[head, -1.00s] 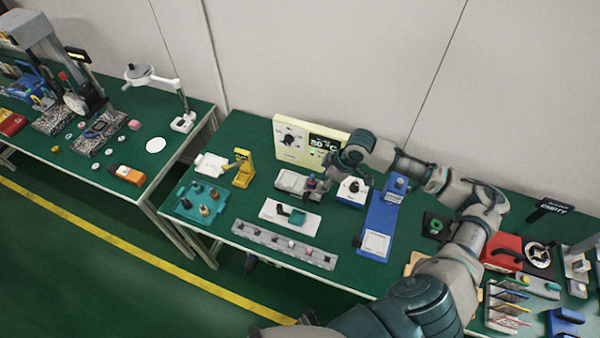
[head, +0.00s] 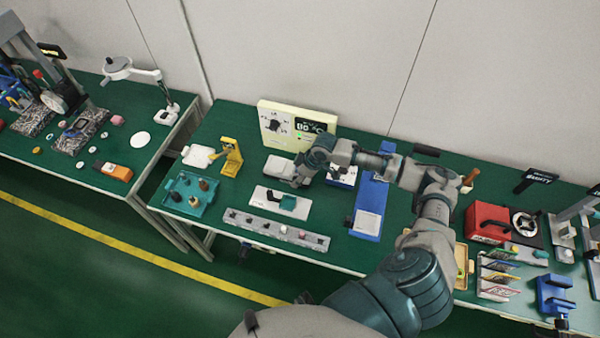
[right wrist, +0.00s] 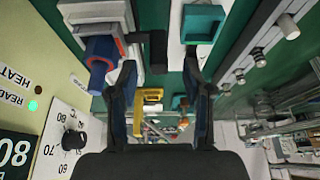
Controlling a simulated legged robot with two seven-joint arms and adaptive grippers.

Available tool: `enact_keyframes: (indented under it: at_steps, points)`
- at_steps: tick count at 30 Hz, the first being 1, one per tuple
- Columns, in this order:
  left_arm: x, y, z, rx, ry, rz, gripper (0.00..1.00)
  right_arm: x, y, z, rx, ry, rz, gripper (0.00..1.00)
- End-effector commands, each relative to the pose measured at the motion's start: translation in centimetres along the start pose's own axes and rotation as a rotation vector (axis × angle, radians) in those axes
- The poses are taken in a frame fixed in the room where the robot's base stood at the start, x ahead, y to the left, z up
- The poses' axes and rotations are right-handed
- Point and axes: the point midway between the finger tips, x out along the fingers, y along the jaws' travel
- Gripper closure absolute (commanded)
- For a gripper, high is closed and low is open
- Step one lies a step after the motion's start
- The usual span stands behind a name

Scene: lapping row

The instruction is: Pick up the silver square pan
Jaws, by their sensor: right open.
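The silver square pan (head: 279,166) looks like a low grey square piece on the green table, in front of the cream heater box. My right gripper (head: 299,182) is at its right side in the head view, and the arm hides part of that area. In the right wrist view the two fingers of my right gripper (right wrist: 162,92) are spread apart. A black bar (right wrist: 157,50) shows between them, beside a grey piece (right wrist: 92,12) with a blue and red part. I cannot tell whether the fingers touch anything. My left gripper is not in view.
The cream heater box (head: 290,127) stands close behind. A white plate with a teal block (head: 288,203) and a grey rail with knobs (head: 275,230) lie in front. A yellow stand (head: 231,157) and a teal tray (head: 190,195) are to the left, a blue device (head: 370,205) to the right.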

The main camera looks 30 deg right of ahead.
Motion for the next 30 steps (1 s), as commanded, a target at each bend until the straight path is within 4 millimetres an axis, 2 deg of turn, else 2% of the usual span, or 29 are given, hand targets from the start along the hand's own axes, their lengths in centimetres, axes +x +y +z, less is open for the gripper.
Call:
enact_keyframes:
  at_steps: [3, 6, 13, 14, 18, 20, 30]
  points:
    - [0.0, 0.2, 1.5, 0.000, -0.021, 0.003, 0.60, 1.9, 0.1, 0.1, -0.001, 0.000, -0.001, 0.50]
    - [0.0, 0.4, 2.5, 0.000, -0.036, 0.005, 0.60, 2.8, 0.2, 0.1, 0.000, 0.001, 0.000, 0.50]
    - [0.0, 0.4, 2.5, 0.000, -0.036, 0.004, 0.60, 3.0, 0.2, 0.2, -0.001, 0.001, 0.000, 0.50]
    - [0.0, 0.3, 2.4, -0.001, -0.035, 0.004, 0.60, 3.0, 0.2, 0.1, -0.001, 0.001, 0.000, 0.53]
    - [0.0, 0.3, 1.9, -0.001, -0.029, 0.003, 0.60, 3.0, 0.2, 0.1, -0.001, 0.001, 0.000, 0.88]
    - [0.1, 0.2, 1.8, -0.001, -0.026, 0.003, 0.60, 3.0, 0.2, 0.1, -0.001, 0.001, 0.000, 1.00]
    - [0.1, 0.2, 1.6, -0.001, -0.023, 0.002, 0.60, 2.9, 0.2, 0.1, -0.001, 0.002, 0.001, 1.00]
